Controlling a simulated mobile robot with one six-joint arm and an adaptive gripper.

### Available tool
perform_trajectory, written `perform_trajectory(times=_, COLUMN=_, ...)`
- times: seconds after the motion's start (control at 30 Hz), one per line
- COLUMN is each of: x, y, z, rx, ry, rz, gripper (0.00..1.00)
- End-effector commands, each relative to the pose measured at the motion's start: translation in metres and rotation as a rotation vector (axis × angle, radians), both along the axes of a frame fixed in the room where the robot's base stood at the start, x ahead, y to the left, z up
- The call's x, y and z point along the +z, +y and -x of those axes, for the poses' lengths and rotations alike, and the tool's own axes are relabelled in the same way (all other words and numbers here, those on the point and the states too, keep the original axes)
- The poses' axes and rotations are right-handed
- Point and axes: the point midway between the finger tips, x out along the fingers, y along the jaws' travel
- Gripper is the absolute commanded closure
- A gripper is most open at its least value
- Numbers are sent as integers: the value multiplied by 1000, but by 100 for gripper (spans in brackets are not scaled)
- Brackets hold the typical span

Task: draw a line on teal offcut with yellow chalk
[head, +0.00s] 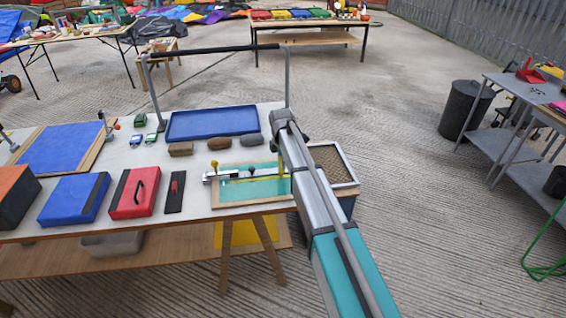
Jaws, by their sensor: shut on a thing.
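The teal offcut (238,189) lies flat in a light wooden frame at the front right of the white work table. A metal straightedge with small knobs (230,175) lies across it. My arm reaches in from the lower right and covers the offcut's right end. My gripper (276,146) is small and mostly hidden beside the arm's end, above the offcut's right part. It is shut on a narrow upright yellow piece, the yellow chalk (281,166). Whether the chalk's tip touches the offcut cannot be told. I see no clear line on the teal surface.
A blue tray (213,122) stands behind the offcut, with brown and grey lumps along its front. A red case (135,192), a blue case (74,199) and a dark board (175,192) lie to the left. A gravel-filled box (334,163) stands just right.

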Motion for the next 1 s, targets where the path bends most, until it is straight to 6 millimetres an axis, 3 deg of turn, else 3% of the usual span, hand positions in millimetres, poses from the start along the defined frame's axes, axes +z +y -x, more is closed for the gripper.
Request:
perform_trajectory(times=0.43, x=-1, y=27, z=5, rx=1, ry=0, rz=0, gripper=100)
perform_trajectory(times=1.0, x=-1, y=32, z=6, rx=0, ry=0, rz=0, gripper=100)
